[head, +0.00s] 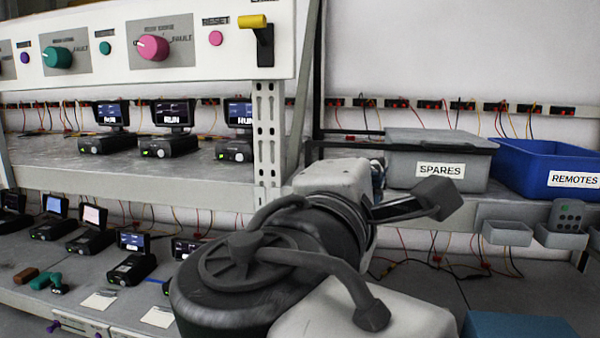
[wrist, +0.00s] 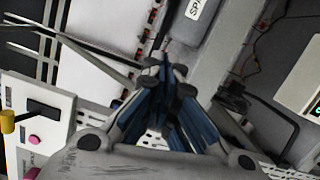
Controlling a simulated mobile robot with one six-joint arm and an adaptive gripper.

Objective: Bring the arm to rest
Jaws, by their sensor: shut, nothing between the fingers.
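My gripper (wrist: 168,76) shows in the wrist view with its dark, blue-sided fingers brought together and nothing between them. It points towards the rack and the grey SPARES bin (wrist: 192,30), apart from it as far as I can tell. In the head view my arm fills the lower middle, bent in front of the rack. The fingers are hard to make out there.
The grey SPARES bin (head: 437,150) and blue REMOTES bin (head: 548,168) stand on the right shelf. A control panel with a yellow-handled switch (head: 264,45) is upper left. Several small devices with screens (head: 170,130) line the left shelves. A grey remote (head: 567,217) is at the right.

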